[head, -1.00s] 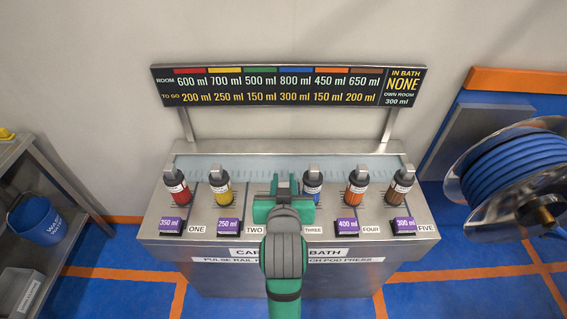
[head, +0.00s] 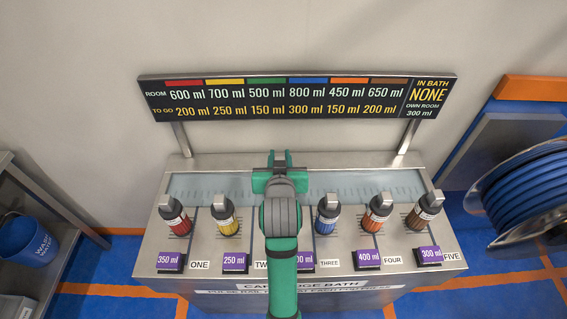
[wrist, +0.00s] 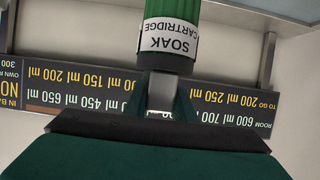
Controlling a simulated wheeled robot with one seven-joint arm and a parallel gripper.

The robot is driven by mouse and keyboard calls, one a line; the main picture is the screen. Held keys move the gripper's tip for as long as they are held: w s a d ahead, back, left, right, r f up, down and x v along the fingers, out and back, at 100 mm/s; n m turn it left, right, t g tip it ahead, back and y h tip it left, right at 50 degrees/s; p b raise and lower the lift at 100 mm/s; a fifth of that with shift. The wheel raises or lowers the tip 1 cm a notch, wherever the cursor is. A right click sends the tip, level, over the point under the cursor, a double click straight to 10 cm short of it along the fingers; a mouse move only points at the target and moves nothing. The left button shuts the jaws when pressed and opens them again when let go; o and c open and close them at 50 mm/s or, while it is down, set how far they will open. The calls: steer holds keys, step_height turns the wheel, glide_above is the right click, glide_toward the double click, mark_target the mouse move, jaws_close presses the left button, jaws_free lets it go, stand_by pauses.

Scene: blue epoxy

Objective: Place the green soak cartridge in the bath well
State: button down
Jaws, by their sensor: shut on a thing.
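The green soak cartridge (wrist: 170,12) shows in the wrist view, with a white band reading SOAK CARTRIDGE and a black end. My gripper (wrist: 163,95) is shut on it at its black end. In the head view my gripper (head: 279,161) is over the pale blue bath well (head: 350,184), the long strip along the back of the steel bench. The cartridge is hidden behind my gripper there, so I cannot tell its height above the well. The board (head: 300,98) reads IN BATH NONE, with green at ROOM 500 ml, TO GO 150 ml.
Red (head: 174,218), yellow (head: 224,217), blue (head: 327,216), orange (head: 376,214) and brown (head: 425,213) cartridges stand along the bench. Purple volume tags sit in front, the middle one partly behind my arm. A hose reel (head: 530,195) is at right, a bucket (head: 27,238) at left.

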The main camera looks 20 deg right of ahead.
steer(key=w+d+f, duration=0.2)
steer(key=w+f, duration=0.6)
steer(key=f, duration=0.2)
steer(key=shift+d+f, duration=0.25)
steer(key=shift+f, duration=0.15)
steer(key=c, duration=1.5)
jaws_free()
